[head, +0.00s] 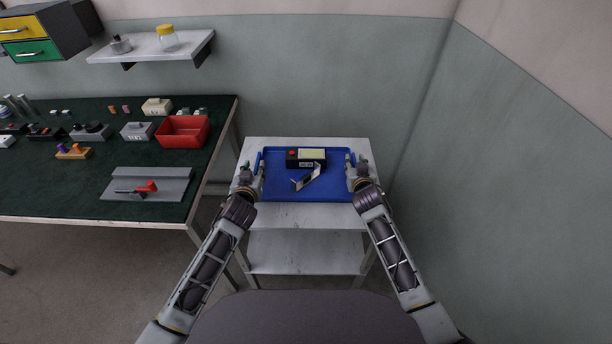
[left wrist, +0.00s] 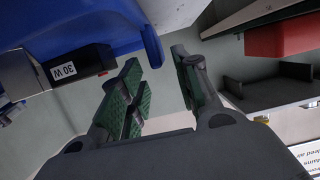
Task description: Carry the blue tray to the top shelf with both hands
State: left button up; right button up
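The blue tray (head: 280,190) lies level on the upper surface of a white shelf stand (head: 306,215). In it are a black box (head: 292,163) with a red button and pale label, and a light angled bracket (head: 307,178). My left gripper (head: 250,172) is at the tray's left side, its fingers apart. In the left wrist view a raised blue tray handle (left wrist: 152,46) is near the open green-padded fingers (left wrist: 158,85), with no clear contact. My right gripper (head: 356,168) is at the tray's right side; its finger gap is too small to judge.
A lower shelf (head: 305,255) of the stand is empty. At left, a dark green workbench (head: 60,185) carries a red bin (head: 183,131), a grey plate (head: 150,186) and small parts. A wall shelf (head: 150,47) holds a yellow-lidded jar (head: 167,38). Walls stand behind and right.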

pick_arm(q)
jog(key=shift+v, duration=3.15)
pick_arm(e)
jog(key=shift+s, duration=0.2)
pick_arm(q)
jog(key=shift+r, duration=0.1)
pick_arm(e)
jog(key=shift+v, duration=5.8)
